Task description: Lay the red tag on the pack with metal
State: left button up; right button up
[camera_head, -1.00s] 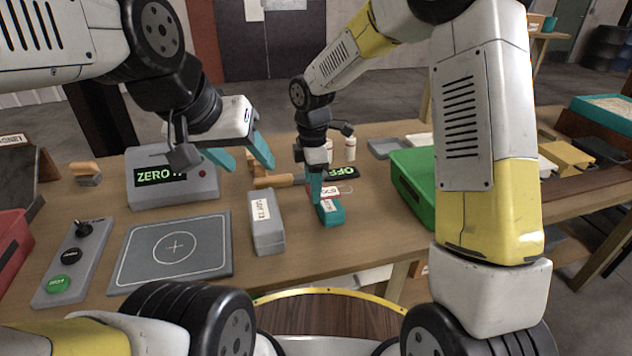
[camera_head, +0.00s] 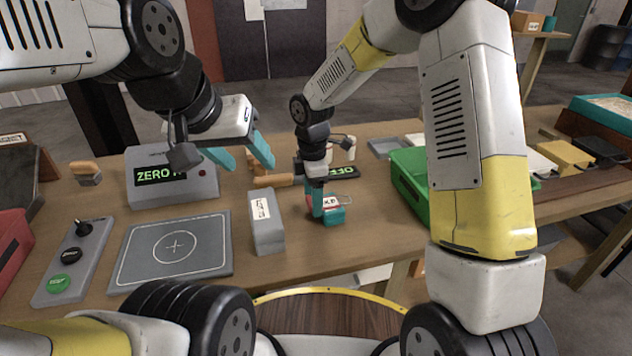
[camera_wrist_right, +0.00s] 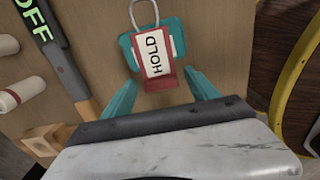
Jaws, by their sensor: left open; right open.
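The red tag (camera_head: 330,203) has a white HOLD label and a wire loop. It lies on a small teal pack (camera_head: 335,219) on the table. In the right wrist view the tag (camera_wrist_right: 154,56) lies across the pack (camera_wrist_right: 127,46), with its red end past the pack's near edge. My right gripper (camera_wrist_right: 162,82) is open, its fingers apart on either side of that red end. My left gripper (camera_head: 243,160) is open and empty above the table, near the display box. A grey pack (camera_head: 268,229) with a white label stands left of the teal pack. Metal inside either pack cannot be seen.
A grey detector box (camera_head: 172,180) reads ZERO, partly hidden. A flat plate (camera_head: 205,262) with a cross and a button panel (camera_head: 72,265) lie at left. A green bin (camera_head: 408,190) is at right. A wand marked OFF (camera_wrist_right: 45,40) lies behind the teal pack.

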jog(key=s+d+r+m+t, duration=0.1)
jog(key=d+r+m, duration=0.15)
jog(key=r, duration=0.65)
jog(key=s+d+r+m, duration=0.1)
jog(key=s+d+r, duration=0.15)
jog(key=r, duration=0.55)
jog(key=s+d+r+m+t+y, duration=0.1)
jog(key=s+d+r+m+t, duration=0.1)
jog(key=s+d+m, duration=0.5)
jog(key=s+d+r+m+t+y, duration=0.1)
jog(key=s+d+r+m+t, duration=0.2)
jog(key=s+d+m, duration=0.4)
jog(key=s+r+m, duration=0.1)
jog(key=s+m, duration=0.1)
jog(key=m, duration=0.1)
jog(key=shift+r, duration=0.2)
jog(key=shift+m, duration=0.25)
